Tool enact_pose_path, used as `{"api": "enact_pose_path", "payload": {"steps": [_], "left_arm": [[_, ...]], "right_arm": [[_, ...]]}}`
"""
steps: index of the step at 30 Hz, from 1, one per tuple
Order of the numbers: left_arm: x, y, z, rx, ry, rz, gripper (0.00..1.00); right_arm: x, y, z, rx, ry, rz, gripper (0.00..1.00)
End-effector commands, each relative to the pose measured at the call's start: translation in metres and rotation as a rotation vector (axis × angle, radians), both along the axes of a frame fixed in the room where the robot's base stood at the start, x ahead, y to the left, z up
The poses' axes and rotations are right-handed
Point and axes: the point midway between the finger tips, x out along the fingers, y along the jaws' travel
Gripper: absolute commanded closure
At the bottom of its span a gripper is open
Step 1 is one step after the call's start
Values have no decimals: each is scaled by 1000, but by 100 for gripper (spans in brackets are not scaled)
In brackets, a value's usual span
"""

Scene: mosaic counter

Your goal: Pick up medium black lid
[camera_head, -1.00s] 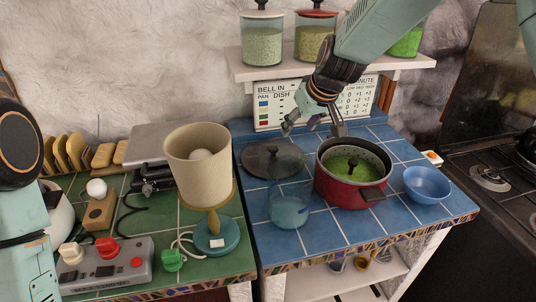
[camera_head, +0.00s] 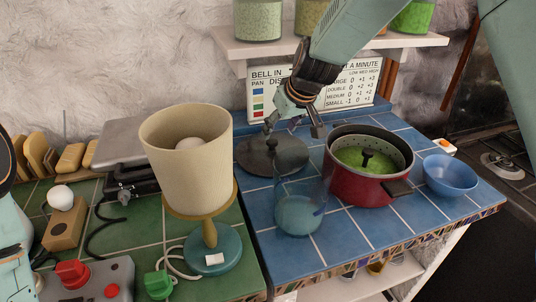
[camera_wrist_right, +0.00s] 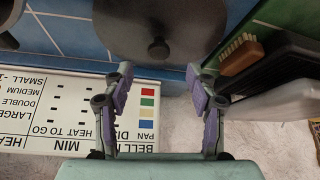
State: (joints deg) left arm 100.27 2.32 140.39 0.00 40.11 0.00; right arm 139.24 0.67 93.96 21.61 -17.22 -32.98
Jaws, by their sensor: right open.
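The black lid (camera_head: 255,158) is a dark round disc with a knob, lying flat on the blue tiles left of the red pot. It also shows in the right wrist view (camera_wrist_right: 190,25), its knob toward me and partly past the top edge. My right gripper (camera_head: 293,128) is open and empty, above the back edge of the counter, just behind the lid. In the right wrist view its fingers (camera_wrist_right: 160,82) are spread apart below the knob, with nothing between them. A clear jar hides the lid's front right part. My left gripper is out of view.
The red pot (camera_head: 355,190) holds something green with a black knob. A glass jar (camera_head: 300,213) stands in front of the lid, a blue bowl (camera_head: 450,175) right of the pot. A beige lamp (camera_head: 190,165) stands left. A sign (camera_head: 350,88) leans behind.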

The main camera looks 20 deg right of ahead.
Motion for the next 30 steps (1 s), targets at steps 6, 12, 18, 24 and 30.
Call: {"api": "enact_pose_path", "payload": {"steps": [6, 12, 18, 24, 30], "left_arm": [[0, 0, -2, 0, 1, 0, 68], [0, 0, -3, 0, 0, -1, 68], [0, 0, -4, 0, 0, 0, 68], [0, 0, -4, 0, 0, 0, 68], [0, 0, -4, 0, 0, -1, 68]], "right_arm": [[9, 3, -22, 1, 3, -1, 42], [23, 10, -46, 0, 3, 0, 42], [34, 13, -60, 1, 1, 0, 42], [36, 13, -61, 2, 1, -1, 42], [36, 13, -61, 2, 2, -2, 56]]}}
